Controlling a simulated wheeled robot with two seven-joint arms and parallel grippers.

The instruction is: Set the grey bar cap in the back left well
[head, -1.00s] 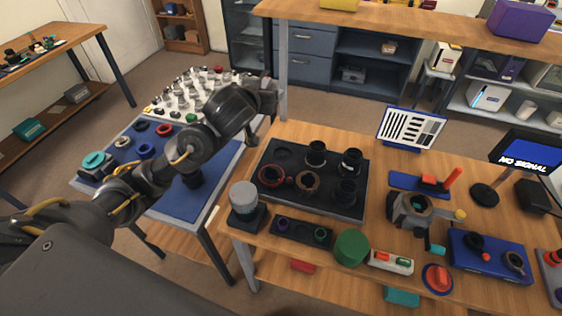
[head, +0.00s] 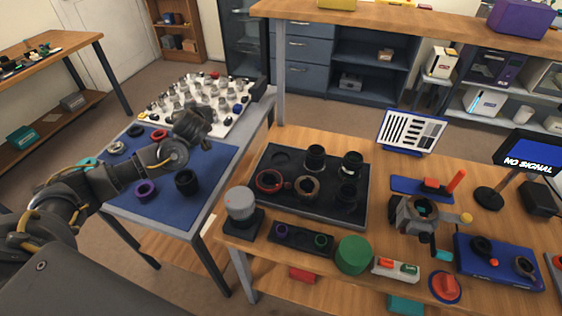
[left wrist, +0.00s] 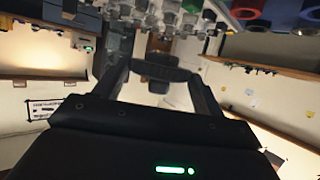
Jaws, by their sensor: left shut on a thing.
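My left gripper (head: 197,124) is above the blue mat on the left table in the head view, seen partly from behind. In the left wrist view its fingers (left wrist: 163,88) are shut on a dark grey piece, which looks like the grey bar cap (left wrist: 160,69). The cap cannot be made out clearly in the head view. The black tray (head: 262,206) lies on the wooden table to the right of the gripper. Its back left well (head: 281,156) looks empty. My right gripper is not in view.
The tray's other wells hold a red ring (head: 268,181), a brown ring (head: 308,188) and several black parts. A grey cylinder (head: 240,204) stands at its front left.

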